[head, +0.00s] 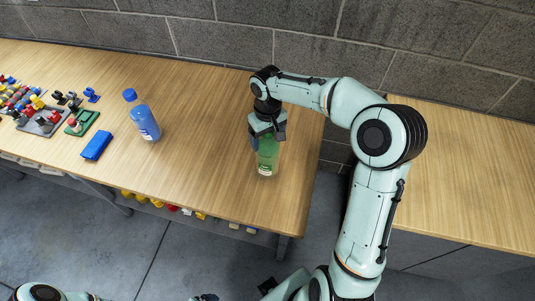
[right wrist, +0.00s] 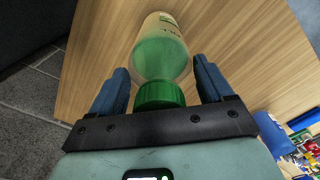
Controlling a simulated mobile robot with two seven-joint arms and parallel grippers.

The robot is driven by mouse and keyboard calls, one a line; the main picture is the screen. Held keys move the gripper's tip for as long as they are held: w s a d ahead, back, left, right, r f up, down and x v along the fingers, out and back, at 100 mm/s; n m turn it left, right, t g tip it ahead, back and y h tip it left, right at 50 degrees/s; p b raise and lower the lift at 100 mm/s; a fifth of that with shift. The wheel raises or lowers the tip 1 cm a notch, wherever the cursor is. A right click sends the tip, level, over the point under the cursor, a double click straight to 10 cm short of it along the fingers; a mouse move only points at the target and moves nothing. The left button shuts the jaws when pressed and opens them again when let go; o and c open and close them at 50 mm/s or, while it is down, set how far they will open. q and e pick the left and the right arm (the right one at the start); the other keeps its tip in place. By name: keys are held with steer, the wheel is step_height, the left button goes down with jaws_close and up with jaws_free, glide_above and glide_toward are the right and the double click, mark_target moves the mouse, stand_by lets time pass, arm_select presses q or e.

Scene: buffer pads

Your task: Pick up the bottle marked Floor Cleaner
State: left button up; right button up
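A green-tinted bottle (head: 267,160) stands upright on the wooden table near its front right part. In the right wrist view the bottle (right wrist: 160,50) shows a green cap and a pale label whose text I cannot read. My right gripper (head: 268,137) is above it, pointing down. Its two blue fingers (right wrist: 162,85) are apart, one on each side of the cap and neck, with gaps visible. A blue bottle (head: 142,117) stands further left; its label is too small to read. Only a small part of my left arm shows at the bottom edge, and its gripper's state cannot be made out.
A blue box-like item (head: 97,145) lies left of the blue bottle. A green tray (head: 82,123) and a grey tray (head: 43,123) with small coloured parts are at the far left. A block wall runs behind the table. The tabletop between the two bottles is clear.

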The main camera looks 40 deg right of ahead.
steer(key=c, duration=1)
jaws_close()
steer(key=shift+w+r, duration=0.1)
steer(key=shift+r, duration=0.1)
